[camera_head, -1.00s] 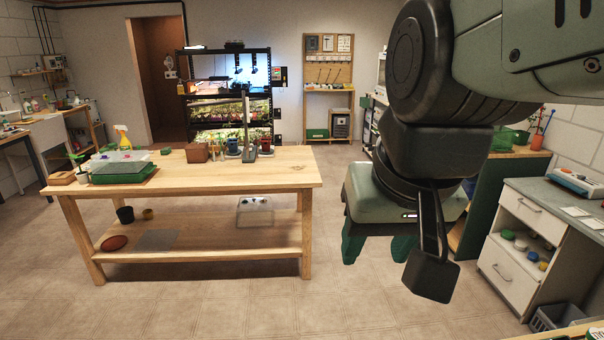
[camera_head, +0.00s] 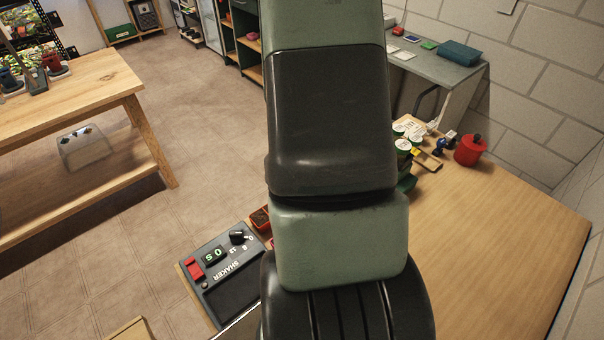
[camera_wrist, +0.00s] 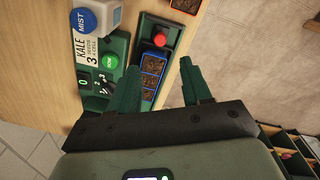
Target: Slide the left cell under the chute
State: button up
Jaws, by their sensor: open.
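In the wrist view my gripper (camera_wrist: 160,66) is open, its two green fingers apart with nothing held. Between and beyond them, a dark tray (camera_wrist: 175,38) runs across the wooden bench. A blue-rimmed cell with dark, soil-like filling (camera_wrist: 153,64) sits in it beside the left finger; further dark filling shows below, partly hidden by that finger. An orange-rimmed cell (camera_wrist: 187,5) is cut off at the top edge. Left of the tray stands a green sowing unit (camera_wrist: 92,97) with a kale label and green button. I cannot make out the chute. My gripper is out of sight in the head view.
A blue MIST button on a pale box (camera_wrist: 86,20) stands beside the tray. In the head view, a shaker box (camera_head: 222,272) is left of my arm.

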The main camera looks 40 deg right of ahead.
jog(key=f, duration=1)
jog(key=shift+s+f, duration=0.2)
jog(key=shift+f, duration=0.05)
grip_shut()
